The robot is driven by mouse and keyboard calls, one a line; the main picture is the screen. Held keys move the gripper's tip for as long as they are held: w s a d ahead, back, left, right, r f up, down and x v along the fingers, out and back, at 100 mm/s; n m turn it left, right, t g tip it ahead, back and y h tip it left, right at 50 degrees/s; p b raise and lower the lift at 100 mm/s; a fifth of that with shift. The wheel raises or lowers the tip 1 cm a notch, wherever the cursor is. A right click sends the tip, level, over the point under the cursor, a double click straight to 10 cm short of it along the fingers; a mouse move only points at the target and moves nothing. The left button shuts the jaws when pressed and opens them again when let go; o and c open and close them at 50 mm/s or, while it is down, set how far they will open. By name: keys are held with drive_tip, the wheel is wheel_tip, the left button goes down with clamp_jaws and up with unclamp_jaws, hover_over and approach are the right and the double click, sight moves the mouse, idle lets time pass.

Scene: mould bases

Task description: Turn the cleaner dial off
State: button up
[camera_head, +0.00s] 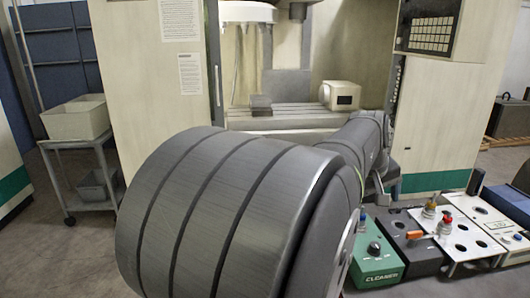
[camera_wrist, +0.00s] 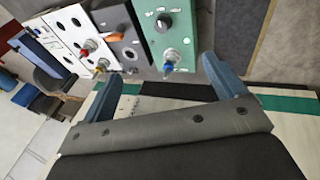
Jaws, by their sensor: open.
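The green cleaner box (camera_head: 376,268) stands at the lower right in the head view, with a "CLEANER" label on its front. Its black round dial (camera_head: 374,248) is on the top face; the pointer is too small to read. In the wrist view the green panel (camera_wrist: 181,38) is at the top centre, with the dial (camera_wrist: 163,22) on it and a blue-tipped metal fitting (camera_wrist: 170,62) below. My gripper (camera_wrist: 158,70) is open and empty, its blue-grey fingers spread wide below the panel in the picture. It is apart from the dial. In the head view my arm hides most of the gripper.
A dark grey box (camera_head: 409,252) with an orange lever (camera_head: 415,235) adjoins the cleaner box. Beyond it is a white box (camera_head: 463,240) with red and yellow fittings. A machine (camera_head: 153,80) stands behind, and a cart (camera_head: 85,150) is at left.

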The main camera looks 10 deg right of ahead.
drive_tip(key=c, duration=0.7)
drive_tip(key=shift+d, duration=0.15)
drive_tip(key=m+g+y, duration=0.2)
drive_tip(key=m+y, duration=0.2)
drive_tip(key=m, duration=1.3)
hover_over(376, 244)
wheel_tip(376, 244, down, 17)
drive_tip(key=shift+s+f, duration=0.1)
drive_tip(key=shift+c, duration=0.4)
drive_tip(key=c, duration=0.9)
